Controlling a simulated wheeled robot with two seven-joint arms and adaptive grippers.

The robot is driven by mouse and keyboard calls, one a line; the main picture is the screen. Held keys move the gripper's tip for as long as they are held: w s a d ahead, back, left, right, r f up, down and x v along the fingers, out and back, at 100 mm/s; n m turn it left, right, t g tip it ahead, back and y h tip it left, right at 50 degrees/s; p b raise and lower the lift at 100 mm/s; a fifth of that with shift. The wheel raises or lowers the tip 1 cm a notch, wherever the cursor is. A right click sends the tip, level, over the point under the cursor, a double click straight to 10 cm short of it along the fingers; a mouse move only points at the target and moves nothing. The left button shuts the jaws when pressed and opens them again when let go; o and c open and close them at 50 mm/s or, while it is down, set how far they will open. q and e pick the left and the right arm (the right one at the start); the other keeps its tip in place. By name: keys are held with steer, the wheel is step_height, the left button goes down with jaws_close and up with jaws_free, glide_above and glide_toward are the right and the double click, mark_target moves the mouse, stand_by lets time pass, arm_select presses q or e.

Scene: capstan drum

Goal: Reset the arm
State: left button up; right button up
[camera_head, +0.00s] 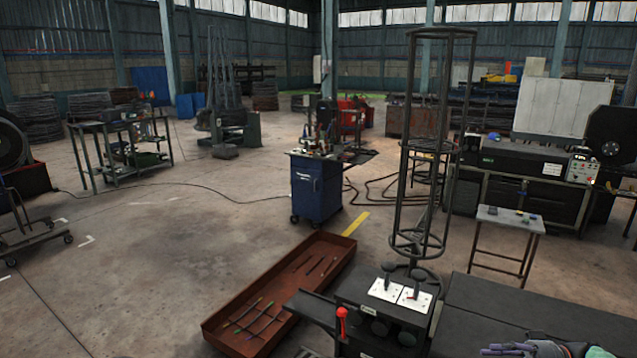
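A dark machine console (380,325) stands at the bottom centre. Two white plates (402,293) lie on its top, with dark levers (415,284) standing up from them. A red-handled lever (342,322) stands roughly upright at the console's front left. I cannot tell which part the task calls the arm. Neither of my grippers can be made out in the head view.
A long rusty tray (222,322) with several thin rods lies left of the console. A blue cabinet (318,190) stands behind it. A small table (512,216) is at right. Gloves or similar items (540,349) lie at the bottom right. The floor at left is open.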

steer(key=s+a+f+m+g+h, duration=0.1)
steer(key=s+a+f+m+h, duration=0.15)
steer(key=a+f, duration=0.85)
steer(key=s+a+f+m+g+h, duration=0.1)
steer(key=a+f+m+g+h, duration=0.2)
steer(key=a+f, duration=0.9)
steer(key=s+a+f+n+h, duration=0.1)
steer(key=s+a+f+h, duration=0.15)
steer(key=s+f, duration=0.4)
steer(key=s+a+f+n+h, duration=0.1)
steer(key=s+f+h, duration=0.35)
steer(key=f, duration=0.35)
steer(key=s+a+n+t+h, duration=0.1)
steer(key=s+a+n, duration=0.1)
steer(key=s+a, duration=0.4)
steer(key=s, duration=0.3)
steer(key=shift+s+n+t, duration=0.15)
steer(key=shift+n+t, duration=0.2)
steer(key=shift+t, duration=0.05)
